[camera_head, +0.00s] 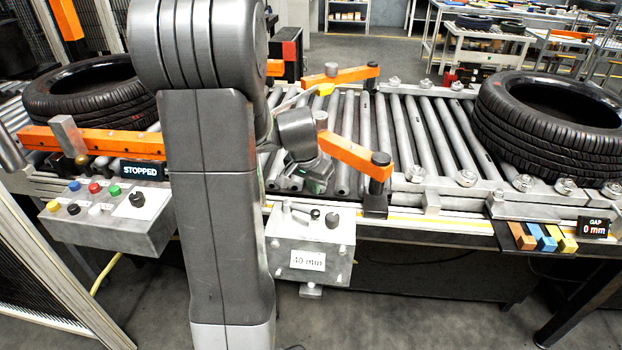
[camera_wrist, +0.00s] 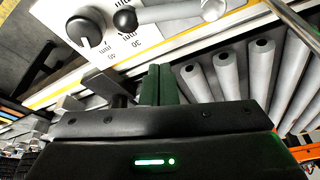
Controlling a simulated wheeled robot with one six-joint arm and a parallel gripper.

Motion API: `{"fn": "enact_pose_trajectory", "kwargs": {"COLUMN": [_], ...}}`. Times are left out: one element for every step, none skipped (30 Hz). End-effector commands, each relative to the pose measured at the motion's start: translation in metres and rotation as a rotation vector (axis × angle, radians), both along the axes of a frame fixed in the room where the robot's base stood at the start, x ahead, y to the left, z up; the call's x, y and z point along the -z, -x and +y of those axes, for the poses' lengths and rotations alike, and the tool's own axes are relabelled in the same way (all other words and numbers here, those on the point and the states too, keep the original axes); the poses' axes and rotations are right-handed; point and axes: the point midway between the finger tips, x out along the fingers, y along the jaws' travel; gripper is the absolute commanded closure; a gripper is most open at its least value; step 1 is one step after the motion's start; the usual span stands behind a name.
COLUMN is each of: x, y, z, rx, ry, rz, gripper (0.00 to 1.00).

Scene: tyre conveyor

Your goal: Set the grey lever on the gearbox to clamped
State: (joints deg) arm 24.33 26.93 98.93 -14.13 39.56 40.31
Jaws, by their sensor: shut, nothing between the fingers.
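The gearbox (camera_head: 308,250) is a grey box with a "40 mm" label on the front side of the conveyor. On its top, the grey lever (camera_head: 299,210) lies roughly sideways, its black ball end pointing right beside a black dial knob (camera_head: 332,219). In the wrist view the lever (camera_wrist: 170,13) shows at the top edge, its ball end next to the dial knob (camera_wrist: 86,30) and scale marks. I cannot read any clamped mark. My gripper (camera_head: 316,178) is above the rollers, behind the gearbox. Its green fingers (camera_wrist: 160,85) are shut and empty, apart from the lever.
Orange guide arms (camera_head: 355,155) flank the rollers (camera_head: 428,130) close to my gripper. Tyres lie at left (camera_head: 90,90) and right (camera_head: 550,125). A button box (camera_head: 110,215) with a "STOPPED" display (camera_head: 142,171) stands left. A "GAP 0 mm" display (camera_head: 594,227) is at right.

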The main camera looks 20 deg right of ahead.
Motion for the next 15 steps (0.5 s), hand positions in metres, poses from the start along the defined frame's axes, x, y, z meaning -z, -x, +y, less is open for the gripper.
{"fn": "enact_pose_trajectory", "kwargs": {"x": [0.011, 0.016, 0.024, 0.029, 0.034, 0.040, 0.045, 0.045, 0.040, 0.038, 0.038, 0.037, 0.037, 0.036, 0.036], "y": [-0.001, -0.002, -0.003, -0.005, -0.005, -0.007, -0.007, -0.007, -0.002, 0.001, 0.003, 0.006, 0.008, 0.009, 0.011], "z": [-0.003, -0.004, -0.006, -0.007, -0.009, -0.011, -0.012, -0.010, -0.002, 0.002, 0.005, 0.009, 0.012, 0.014, 0.016], "rx": [0.000, 0.000, 0.000, 0.001, 0.001, 0.002, 0.001, -0.001, -0.004, -0.003, -0.003, -0.003, -0.002, -0.002, -0.002], "ry": [-0.001, -0.001, -0.002, -0.002, -0.002, -0.002, -0.001, -0.001, 0.000, 0.001, 0.000, 0.001, 0.000, 0.001, 0.001], "rz": [0.005, 0.005, 0.004, 0.004, 0.004, 0.003, 0.003, 0.002, 0.000, -0.001, -0.001, -0.001, 0.000, -0.001, -0.001], "gripper": [1.00, 1.00, 1.00, 1.00, 1.00, 1.00, 1.00, 1.00, 1.00, 1.00, 1.00, 1.00, 1.00, 1.00, 1.00]}}
